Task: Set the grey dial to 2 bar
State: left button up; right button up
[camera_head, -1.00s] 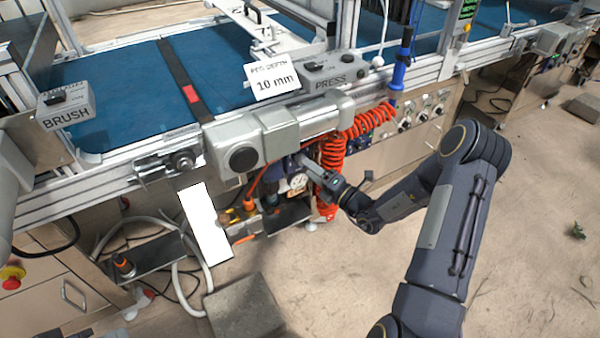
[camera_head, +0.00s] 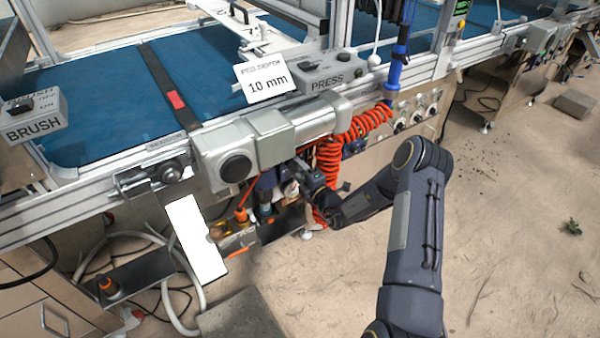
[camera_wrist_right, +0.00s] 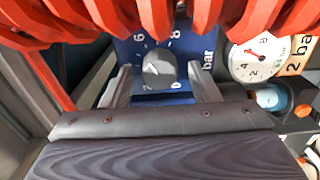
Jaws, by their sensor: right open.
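The grey dial (camera_wrist_right: 158,70) is a round knob on a blue panel (camera_wrist_right: 183,98) marked with numbers and "bar", in the right wrist view. My right gripper (camera_wrist_right: 157,76) is open, with one finger on each side of the dial; whether they touch it I cannot tell. The dial's exact setting is hard to read. A white round gauge (camera_wrist_right: 257,58) with a red needle sits right of it, beside a "2 bar" label (camera_wrist_right: 303,62). In the head view my right gripper (camera_head: 302,178) reaches under the machine; the dial is hidden there. My left gripper is out of view.
A coiled red hose (camera_head: 328,165) hangs close to my right gripper and crosses the top of the wrist view. A grey motor housing (camera_head: 225,160) juts out above. A white panel (camera_head: 195,240) stands to the left. The floor on the right is mostly open.

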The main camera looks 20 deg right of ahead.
jog(key=shift+c, duration=0.3)
jog(key=c, duration=0.9)
jog(key=shift+c, duration=0.2)
